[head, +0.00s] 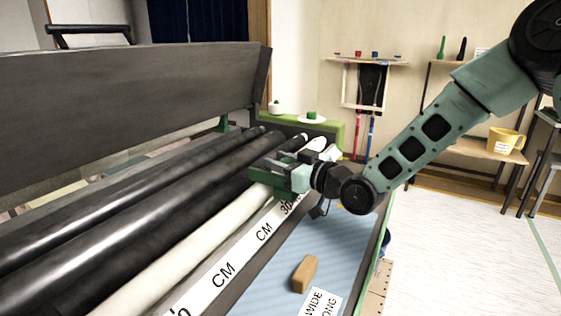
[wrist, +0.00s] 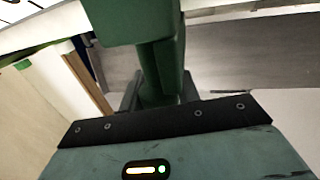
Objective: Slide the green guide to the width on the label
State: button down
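The green guide (head: 268,172) sits across the rollers near the far end of the machine, beside the "30" mark on the white scale strip (head: 245,250). My gripper (head: 283,178) is at the guide. In the wrist view the guide's green stem (wrist: 162,70) stands between my dark fingers (wrist: 160,92), which appear to press on it from both sides. A white label (head: 318,302) lies on the blue striped sheet at the bottom; it is cut off by the frame, and only "WIDE" and "ONG" can be read, no number.
Black rollers (head: 150,205) and a cream roll (head: 180,255) run lengthwise left of the scale. A tan block (head: 305,274) lies on the blue striped sheet (head: 290,255). The scale strip nearer me is clear.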

jog(key=w+d, duration=0.3)
jog(key=w, duration=0.2)
jog(key=w+d+p, duration=0.1)
jog(key=w+d, duration=0.1)
jog(key=w, duration=0.1)
jog(key=shift+w+d+r, duration=0.1)
jog(key=shift+w+d, duration=0.1)
jog(key=shift+d, duration=0.1)
jog(key=c, duration=1)
grip_release()
jog(key=v, duration=1.7)
jog(key=shift+s+d, duration=0.15)
jog(key=shift+d, duration=0.1)
